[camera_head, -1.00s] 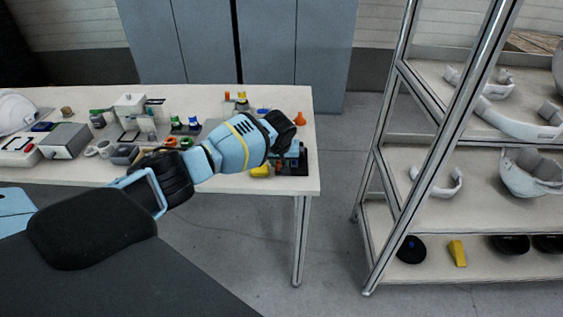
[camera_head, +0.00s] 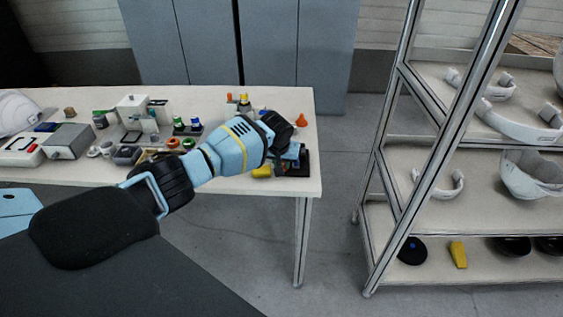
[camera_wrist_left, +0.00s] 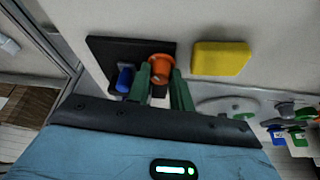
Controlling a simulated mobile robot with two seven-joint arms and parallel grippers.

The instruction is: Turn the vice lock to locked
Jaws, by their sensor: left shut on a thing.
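The vice stands on a black base (camera_head: 297,169) at the right end of the white table. In the left wrist view, its black base plate (camera_wrist_left: 103,52) shows with an orange round knob (camera_wrist_left: 161,66) and a blue part (camera_wrist_left: 125,78) beside it. My left gripper (camera_wrist_left: 161,82) has its two green fingers on either side of the orange knob, shut on it. In the head view my left arm covers much of the vice, and the fingertips are hard to make out. I cannot read the lock's position. My right gripper is in neither view.
A yellow block (camera_wrist_left: 221,58) lies beside the vice base. An orange cone (camera_head: 302,121) stands behind it. Several small parts and devices fill the table's left part. A metal-framed shelf (camera_head: 405,150) with helmet shells stands to the right, past a floor gap.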

